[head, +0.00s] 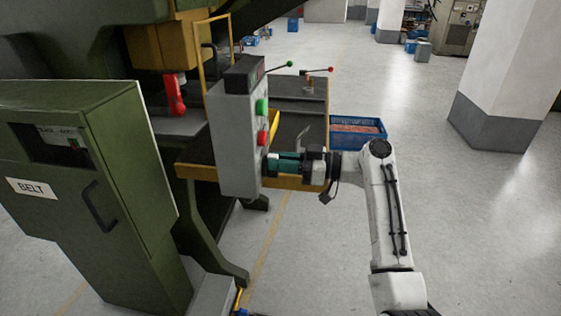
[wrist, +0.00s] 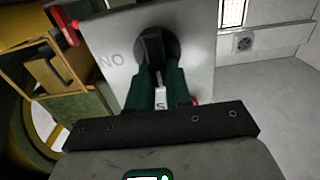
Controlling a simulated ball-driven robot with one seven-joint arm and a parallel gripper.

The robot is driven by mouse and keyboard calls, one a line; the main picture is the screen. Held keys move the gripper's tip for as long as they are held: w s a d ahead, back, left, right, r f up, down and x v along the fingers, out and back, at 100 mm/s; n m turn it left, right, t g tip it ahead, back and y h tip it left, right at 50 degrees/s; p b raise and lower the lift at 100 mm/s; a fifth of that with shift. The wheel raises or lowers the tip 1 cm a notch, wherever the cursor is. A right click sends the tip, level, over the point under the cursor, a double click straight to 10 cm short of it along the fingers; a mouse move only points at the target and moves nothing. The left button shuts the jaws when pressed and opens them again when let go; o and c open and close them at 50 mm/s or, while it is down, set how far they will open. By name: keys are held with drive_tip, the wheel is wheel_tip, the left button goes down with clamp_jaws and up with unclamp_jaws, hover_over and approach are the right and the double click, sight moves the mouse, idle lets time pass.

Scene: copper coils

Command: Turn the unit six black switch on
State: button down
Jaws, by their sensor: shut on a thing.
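The black switch (wrist: 154,44) is a round knob with a raised grip bar, on a light grey panel (wrist: 110,35) in the wrist view. The letters "NO" show to its left, and part of a label shows below it between my fingers. My gripper (wrist: 158,76) has dark green fingers shut on the switch's grip bar. In the head view my gripper (head: 268,165) reaches from the right to the lower part of the grey control box (head: 236,140); the switch is hidden there behind the fingers.
Green (head: 262,107) and red (head: 262,138) buttons sit above my gripper on the box. Two levers with green and red knobs stand behind it. A blue crate (head: 384,133) is behind my arm. A green machine cabinet (head: 90,190) stands left.

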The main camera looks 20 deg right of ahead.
drive_tip(key=shift+m, duration=0.3)
drive_tip(key=shift+w+d+f+m+p, duration=0.2)
drive_tip(key=shift+m+p, duration=0.4)
drive_tip(key=shift+m, duration=2.3)
drive_tip(key=shift+w+d+f+m+p, duration=0.1)
drive_tip(key=shift+w+f+m+p, duration=0.35)
drive_tip(key=shift+m, duration=2.45)
drive_tip(key=shift+w+d+f+m+p, duration=0.15)
drive_tip(key=shift+m+p, duration=0.55)
drive_tip(key=shift+m, duration=2.2)
drive_tip(key=c, duration=1)
unclamp_jaws()
drive_tip(key=shift+f, duration=0.1)
drive_tip(key=shift+c, duration=0.2)
